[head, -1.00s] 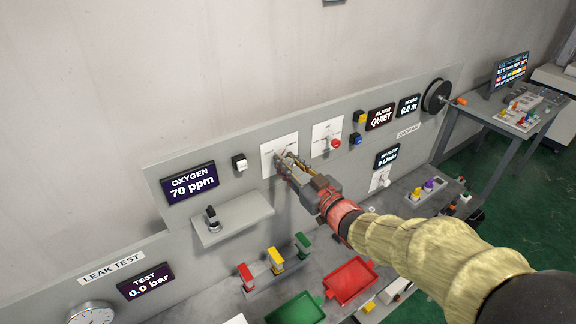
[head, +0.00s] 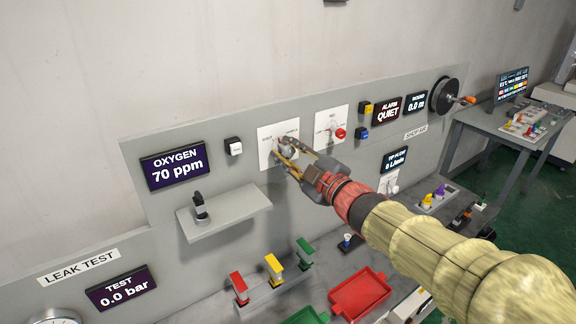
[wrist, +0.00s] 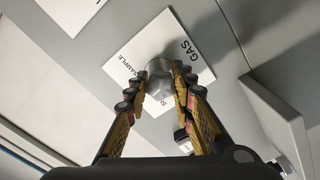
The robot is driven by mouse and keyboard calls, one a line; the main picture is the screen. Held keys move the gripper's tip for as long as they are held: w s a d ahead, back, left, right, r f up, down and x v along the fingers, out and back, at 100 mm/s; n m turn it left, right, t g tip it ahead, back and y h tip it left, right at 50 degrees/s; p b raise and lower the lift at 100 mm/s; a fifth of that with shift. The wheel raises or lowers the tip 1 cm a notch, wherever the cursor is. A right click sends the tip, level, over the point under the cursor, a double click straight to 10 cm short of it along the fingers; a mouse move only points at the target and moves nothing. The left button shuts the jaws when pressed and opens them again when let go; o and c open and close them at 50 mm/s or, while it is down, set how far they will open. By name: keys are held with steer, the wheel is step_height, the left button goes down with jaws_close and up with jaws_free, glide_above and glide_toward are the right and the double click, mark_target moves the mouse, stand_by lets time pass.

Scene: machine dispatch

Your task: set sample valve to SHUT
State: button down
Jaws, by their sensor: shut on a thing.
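The sample valve is a grey metal knob (wrist: 160,82) on a white label plate (head: 266,158) fixed to the grey wall panel. In the wrist view the plate (wrist: 200,75) reads "GAS" and "SAMPLE", with another word partly covered. My gripper (wrist: 160,84) has a finger on each side of the knob and is shut on it. In the head view my gripper (head: 286,152) reaches the plate from the lower right, and its fingers hide most of the knob. I cannot make out which word the knob points to.
The oxygen display (head: 174,166) reads 70 ppm. A white button (head: 233,147) is left of the plate, and a second plate with a red knob (head: 340,133) is to the right. A shelf (head: 236,212) juts out below, with red, yellow and green handles (head: 274,267) under it.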

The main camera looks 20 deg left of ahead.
steer(key=n+b, duration=0.3)
steer(key=b, duration=0.1)
steer(key=shift+f+n, duration=0.3)
steer(key=shift+n, duration=0.1)
steer(key=shift+r+n+b, duration=0.1)
steer(key=shift+n+b, duration=1.45)
steer(key=shift+n, duration=0.15)
steer(key=c, duration=1.5)
jaws_free()
steer(key=shift+r, duration=0.1)
steer(key=v, duration=1.2)
